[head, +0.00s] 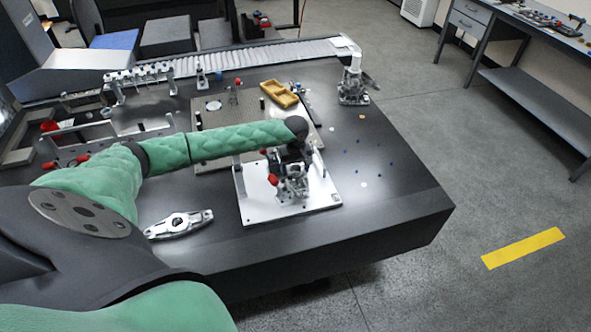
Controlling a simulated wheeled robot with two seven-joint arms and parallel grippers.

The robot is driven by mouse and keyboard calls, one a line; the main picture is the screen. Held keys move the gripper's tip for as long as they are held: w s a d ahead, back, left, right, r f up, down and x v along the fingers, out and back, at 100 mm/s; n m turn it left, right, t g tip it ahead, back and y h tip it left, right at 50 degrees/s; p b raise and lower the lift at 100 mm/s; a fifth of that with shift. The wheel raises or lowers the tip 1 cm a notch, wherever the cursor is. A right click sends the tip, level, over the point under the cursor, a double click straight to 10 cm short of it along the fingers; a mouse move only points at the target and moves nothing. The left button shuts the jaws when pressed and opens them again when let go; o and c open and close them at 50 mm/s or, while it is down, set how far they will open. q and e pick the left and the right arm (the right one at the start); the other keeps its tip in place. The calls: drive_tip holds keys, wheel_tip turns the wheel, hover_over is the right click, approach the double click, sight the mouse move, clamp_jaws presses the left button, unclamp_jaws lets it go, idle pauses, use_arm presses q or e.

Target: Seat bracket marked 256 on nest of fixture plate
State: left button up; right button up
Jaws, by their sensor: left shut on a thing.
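My left arm reaches across the table, and my left gripper (291,166) points down over the pale fixture plate (258,209). The gripper is shut on a metal bracket (292,187), largely hidden by the gripper and the clamps. I cannot tell whether the bracket touches the nest or is held above it. Red-handled clamps (272,180) stand on the plate around it. Another silver bracket-like part (180,224) lies flat on the table, left of the plate. No number is readable on either part. My right gripper is out of view.
A perforated beige plate (215,118) lies behind, with a yellow-brown tray (279,94) on it. A metal rack (140,78) stands at the back left. A white-topped device (353,80) stands at the back right. The table's right side is mostly clear, with small blue dots.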

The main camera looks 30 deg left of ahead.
use_arm(q)
drive_tip(key=shift+f+b, duration=0.85)
drive_tip(key=shift+f, duration=0.15)
idle(0.4)
drive_tip(key=o, duration=1.4)
drive_tip(key=shift+o, duration=0.2)
drive_tip(key=shift+r+p, duration=0.7)
drive_tip(key=shift+r, duration=3.25)
